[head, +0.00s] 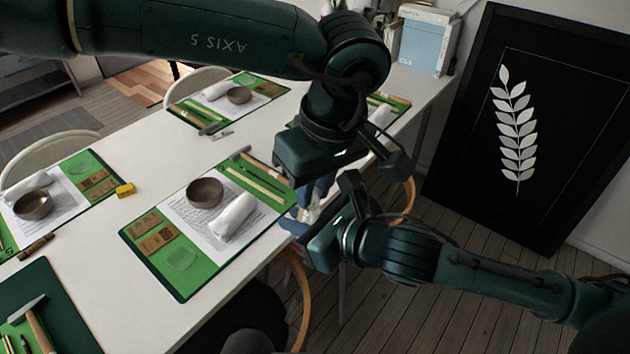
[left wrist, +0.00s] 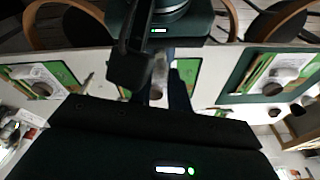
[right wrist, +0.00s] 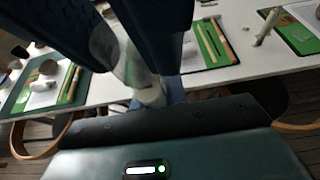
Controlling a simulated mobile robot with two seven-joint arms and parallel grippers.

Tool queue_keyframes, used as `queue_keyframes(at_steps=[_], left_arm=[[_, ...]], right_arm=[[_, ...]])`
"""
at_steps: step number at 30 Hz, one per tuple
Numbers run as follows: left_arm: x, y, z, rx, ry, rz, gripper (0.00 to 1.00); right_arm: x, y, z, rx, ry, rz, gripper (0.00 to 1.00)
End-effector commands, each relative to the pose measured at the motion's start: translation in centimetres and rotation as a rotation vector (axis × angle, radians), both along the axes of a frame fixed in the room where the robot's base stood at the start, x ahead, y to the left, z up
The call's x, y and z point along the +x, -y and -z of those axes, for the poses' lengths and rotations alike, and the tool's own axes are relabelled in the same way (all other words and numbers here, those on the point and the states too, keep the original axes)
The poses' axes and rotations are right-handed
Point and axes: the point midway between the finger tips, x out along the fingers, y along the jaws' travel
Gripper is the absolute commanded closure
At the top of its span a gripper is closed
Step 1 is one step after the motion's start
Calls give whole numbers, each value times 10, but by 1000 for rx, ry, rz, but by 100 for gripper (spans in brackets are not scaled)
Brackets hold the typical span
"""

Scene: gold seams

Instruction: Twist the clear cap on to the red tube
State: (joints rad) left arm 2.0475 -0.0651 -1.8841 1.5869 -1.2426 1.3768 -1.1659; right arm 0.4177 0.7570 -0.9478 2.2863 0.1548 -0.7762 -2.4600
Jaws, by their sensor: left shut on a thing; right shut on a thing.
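My left gripper (head: 318,190) reaches down from above and my right gripper (head: 297,222) comes in from the right. They meet close together just off the right edge of the near placemat. Both are shut on small things largely hidden by the fingers. A pale, cloudy piece (right wrist: 108,46), perhaps the clear cap or a tube, shows between blue fingers in the right wrist view, with a whitish piece (right wrist: 151,94) below it. A pale piece (left wrist: 158,77) also shows in the left wrist view. I see no red on them, and cannot tell which is cap or tube, or whether they touch.
A white table (head: 110,290) holds green placemats with brown bowls (head: 205,192) and rolled white cloths (head: 233,215). A yellow block (head: 125,190) and a hammer (head: 38,325) lie at the left. A black panel with a white leaf (head: 565,100) leans at the right.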

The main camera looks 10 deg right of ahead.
Motion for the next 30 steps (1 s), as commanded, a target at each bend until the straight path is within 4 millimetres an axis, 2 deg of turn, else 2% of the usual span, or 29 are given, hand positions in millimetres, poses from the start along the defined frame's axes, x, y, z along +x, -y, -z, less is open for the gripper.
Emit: queue_keyframes(at_steps=[5,6,14,22,30], left_arm=[[1,-1,4,0,-1,0,100],[1,-1,4,0,-1,0,81],[1,-1,4,0,0,0,60],[0,0,1,-1,1,-1,60],[-5,4,-32,-1,1,-1,60]], right_arm=[[0,0,0,1,1,0,100],[0,0,0,1,1,0,100],[0,0,0,1,1,0,100],[0,0,0,1,1,0,100],[0,0,0,1,1,0,100]])
